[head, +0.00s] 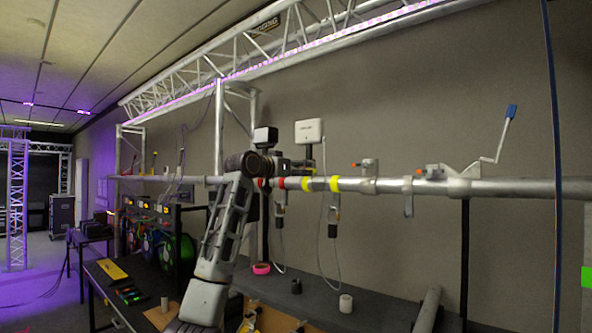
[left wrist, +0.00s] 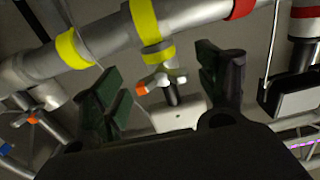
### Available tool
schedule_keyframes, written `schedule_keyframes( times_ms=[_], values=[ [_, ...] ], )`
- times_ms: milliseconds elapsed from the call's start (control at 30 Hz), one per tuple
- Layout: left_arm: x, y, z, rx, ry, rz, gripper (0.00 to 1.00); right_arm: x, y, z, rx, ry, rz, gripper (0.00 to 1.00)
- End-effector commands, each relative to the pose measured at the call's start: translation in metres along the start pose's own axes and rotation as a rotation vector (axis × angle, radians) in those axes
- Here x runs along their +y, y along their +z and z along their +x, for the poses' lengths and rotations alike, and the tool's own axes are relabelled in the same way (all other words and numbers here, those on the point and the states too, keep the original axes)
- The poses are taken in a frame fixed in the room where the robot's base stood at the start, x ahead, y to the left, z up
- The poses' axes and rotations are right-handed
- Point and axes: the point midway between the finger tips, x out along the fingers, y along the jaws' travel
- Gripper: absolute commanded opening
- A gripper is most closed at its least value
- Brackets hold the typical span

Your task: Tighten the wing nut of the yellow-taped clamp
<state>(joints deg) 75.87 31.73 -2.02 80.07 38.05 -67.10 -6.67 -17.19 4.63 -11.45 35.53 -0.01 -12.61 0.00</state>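The yellow-taped clamp (left wrist: 158,55) sits on the silver pipe in the left wrist view, with yellow bands around it. Its wing nut (left wrist: 163,81), pale with an orange tip, stands out between the fingers of my left gripper (left wrist: 158,76). The fingers are spread, with visible gaps on both sides of the nut. In the head view yellow tape (head: 334,184) marks the pipe just right of my left gripper (head: 300,166), whose fingers are small and hard to make out there. My right gripper is not in view.
The pipe (head: 520,188) carries red tape (head: 282,184), another orange-tipped clamp (head: 368,168) and a blue-handled crank (head: 508,118). Hanging cables (head: 325,240) run below it. A dark bench (head: 380,308) holds a pink tape roll (head: 261,268) and small cylinders.

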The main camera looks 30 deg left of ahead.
Motion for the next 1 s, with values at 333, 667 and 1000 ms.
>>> schedule_keyframes(
  times_ms=[333,667,1000],
  values=[
    [-0.001,-0.002,-0.002,0.005,-0.001,0.0,0.75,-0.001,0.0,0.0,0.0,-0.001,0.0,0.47],
    [-0.001,-0.002,-0.018,0.005,-0.001,0.001,0.75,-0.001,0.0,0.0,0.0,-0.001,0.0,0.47],
    [-0.001,-0.002,-0.054,0.004,-0.002,0.001,0.75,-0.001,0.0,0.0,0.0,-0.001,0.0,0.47]
  ],
)
